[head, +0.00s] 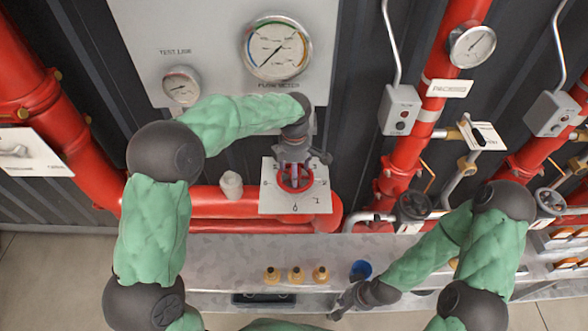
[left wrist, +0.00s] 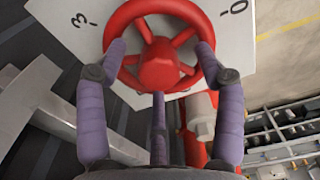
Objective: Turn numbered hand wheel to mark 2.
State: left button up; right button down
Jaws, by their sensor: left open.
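The red hand wheel (head: 308,179) sits on a white plate (head: 306,206) with numbers around it, in the middle of the head view. My left gripper (head: 294,171) reaches it from above and partly covers it. In the left wrist view the wheel (left wrist: 160,60) fills the top, with a red hub and spokes. The purple fingers of the left gripper (left wrist: 160,58) are open, one on each side of the rim; I cannot tell if they touch it. A "3" shows left and a "0" right. My right gripper (head: 342,304) is low, away from the wheel, its fingers small and unclear.
A large flow meter gauge (head: 277,48) and a small gauge (head: 181,86) are on the panel above. Red pipes (head: 400,160) stand to the right. A grey shelf (head: 220,258) below carries several yellow-brown bottles (head: 296,275) and a blue cup (head: 361,269).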

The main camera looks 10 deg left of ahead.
pick_arm(q)
jog(key=shift+r+p, duration=2.2)
jog(key=shift+r, duration=1.3)
jog(key=shift+f, duration=0.1)
